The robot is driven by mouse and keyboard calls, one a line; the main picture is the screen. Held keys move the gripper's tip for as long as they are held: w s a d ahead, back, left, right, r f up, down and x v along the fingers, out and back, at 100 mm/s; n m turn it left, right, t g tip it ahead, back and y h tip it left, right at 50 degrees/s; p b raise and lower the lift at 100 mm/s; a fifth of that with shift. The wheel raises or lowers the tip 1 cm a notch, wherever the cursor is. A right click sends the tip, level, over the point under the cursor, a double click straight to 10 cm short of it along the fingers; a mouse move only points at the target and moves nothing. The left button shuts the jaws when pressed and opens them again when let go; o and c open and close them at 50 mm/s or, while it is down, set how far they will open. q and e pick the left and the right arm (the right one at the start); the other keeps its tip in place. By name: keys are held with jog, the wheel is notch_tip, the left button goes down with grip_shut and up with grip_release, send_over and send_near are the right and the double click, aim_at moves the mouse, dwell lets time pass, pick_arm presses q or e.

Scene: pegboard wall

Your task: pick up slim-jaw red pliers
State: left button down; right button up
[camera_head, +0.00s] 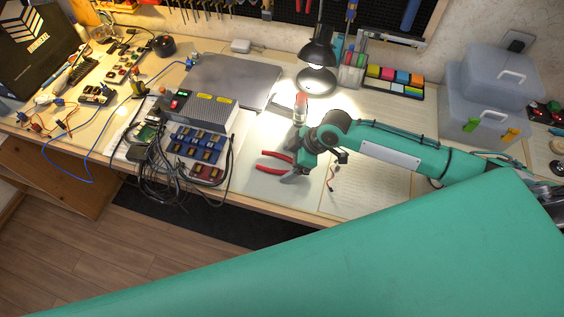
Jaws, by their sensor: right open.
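The slim-jaw red pliers (272,168) lie on the pale work surface in front of the lamp, with their two red handles spread toward the left. Their jaw end is hidden at my right gripper. My right gripper (291,167) is open and points down over the right end of the pliers. I cannot tell whether its fingers touch them. My left gripper is not in view.
A power supply (208,112) with dark cables and blue connector blocks (197,143) stands left of the pliers. A desk lamp (317,79) and a red-topped bottle (300,106) stand behind. Clear storage boxes (484,105) are at the right. The bench's front edge is close.

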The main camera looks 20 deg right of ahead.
jog(key=shift+a+f, duration=0.1)
jog(key=shift+f, duration=0.1)
jog(key=c, duration=1)
jog(key=shift+c, duration=1.1)
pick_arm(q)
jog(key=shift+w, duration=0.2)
pick_arm(e)
jog(key=shift+r, duration=0.15)
jog(key=shift+r, duration=0.2)
jog(key=shift+c, duration=0.5)
pick_arm(q)
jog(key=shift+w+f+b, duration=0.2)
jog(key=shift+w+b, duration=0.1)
jog(key=shift+b, duration=0.25)
pick_arm(e)
notch_tip(320, 180, up, 20)
jog(key=shift+f, duration=0.25)
